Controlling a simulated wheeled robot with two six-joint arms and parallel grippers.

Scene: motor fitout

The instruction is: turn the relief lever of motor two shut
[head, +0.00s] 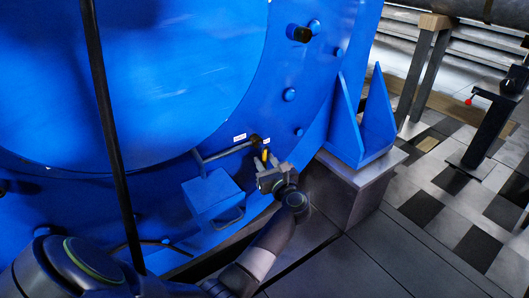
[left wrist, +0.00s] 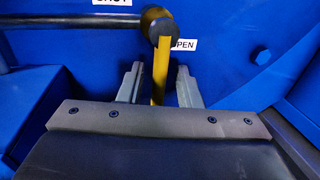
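The relief lever (head: 265,155) is a short yellow bar below a dark valve body (head: 256,140) on the big blue motor. In the left wrist view the yellow lever (left wrist: 161,66) hangs from a dark round hub (left wrist: 158,25), close to the OPEN label (left wrist: 184,44). A SHUT label (left wrist: 112,2), partly cut off, is up and to the left. My left gripper (head: 268,165) is at the lever. In the left wrist view its fingers (left wrist: 158,84) stand apart on either side of the lever, with visible gaps. My right gripper is not in view.
A pipe (head: 225,153) runs left from the valve, above a blue box (head: 212,196) with a handle. A blue bracket (head: 347,125) on a grey block (head: 350,188) stands just right of my left gripper. A dark vertical rod (head: 105,110) crosses the left side. Floor is free at lower right.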

